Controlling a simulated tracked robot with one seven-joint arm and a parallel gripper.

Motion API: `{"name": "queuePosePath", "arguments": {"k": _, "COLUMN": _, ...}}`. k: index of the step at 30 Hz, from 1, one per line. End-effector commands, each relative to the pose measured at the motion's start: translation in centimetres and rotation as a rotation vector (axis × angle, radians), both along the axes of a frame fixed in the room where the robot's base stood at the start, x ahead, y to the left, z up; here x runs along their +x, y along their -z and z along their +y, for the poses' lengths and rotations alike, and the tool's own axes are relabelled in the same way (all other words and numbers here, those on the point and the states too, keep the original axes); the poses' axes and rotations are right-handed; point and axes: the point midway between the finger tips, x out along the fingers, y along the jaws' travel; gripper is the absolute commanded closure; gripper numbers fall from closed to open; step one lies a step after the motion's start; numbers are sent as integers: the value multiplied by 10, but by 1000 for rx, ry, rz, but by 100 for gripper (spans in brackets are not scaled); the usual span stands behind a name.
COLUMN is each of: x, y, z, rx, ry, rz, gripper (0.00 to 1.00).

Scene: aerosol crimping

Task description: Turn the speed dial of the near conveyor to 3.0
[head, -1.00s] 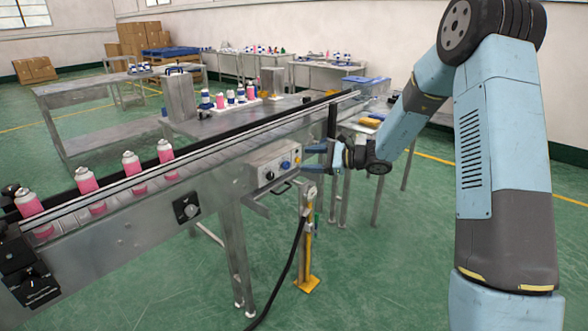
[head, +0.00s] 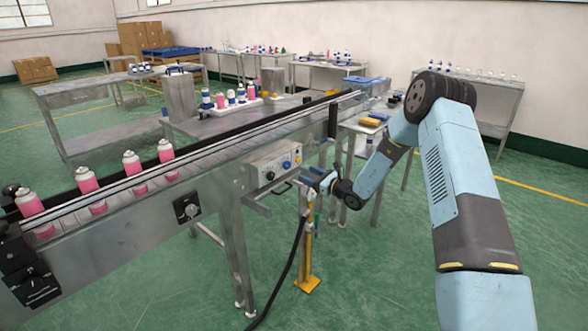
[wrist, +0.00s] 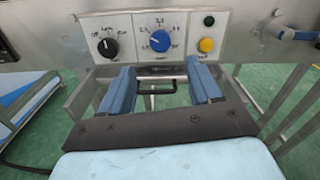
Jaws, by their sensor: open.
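The near conveyor (head: 120,215) carries a grey control box (head: 265,163) on its side. In the wrist view the panel (wrist: 136,22) has a blue dial (wrist: 161,41) with a printed scale, its figures too small to read surely. A black knob (wrist: 108,47) sits to its left. The blue dial also shows in the head view (head: 286,165). My gripper (wrist: 160,80) is open and empty. Its two blue fingers are apart, pointing toward the panel, below the blue dial and not touching it. In the head view my gripper (head: 318,182) is just below and right of the box.
A yellow button (wrist: 206,44) and a dark button (wrist: 209,20) are right of the blue dial. A black handle (wrist: 160,87) shows between my fingers. Another black knob (head: 187,208) is further left on the conveyor. A yellow post (head: 309,250) with a hose stands below.

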Motion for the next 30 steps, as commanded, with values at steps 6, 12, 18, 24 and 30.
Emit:
{"name": "queuePosePath", "arguments": {"k": 6, "x": 24, "y": 0, "z": 32, "rx": 0, "ry": -2, "rz": -1, "gripper": 37}}
{"name": "queuePosePath", "arguments": {"k": 12, "x": 44, "y": 0, "z": 57, "rx": 0, "ry": -2, "rz": -1, "gripper": 37}}
{"name": "queuePosePath", "arguments": {"k": 18, "x": 56, "y": 0, "z": 72, "rx": -1, "ry": 0, "rz": 0, "gripper": 37}}
{"name": "queuePosePath", "arguments": {"k": 24, "x": 60, "y": 0, "z": 76, "rx": -1, "ry": 0, "rz": 1, "gripper": 37}}
{"name": "queuePosePath", "arguments": {"k": 30, "x": 60, "y": 0, "z": 77, "rx": -1, "ry": -1, "rz": 1, "gripper": 37}}
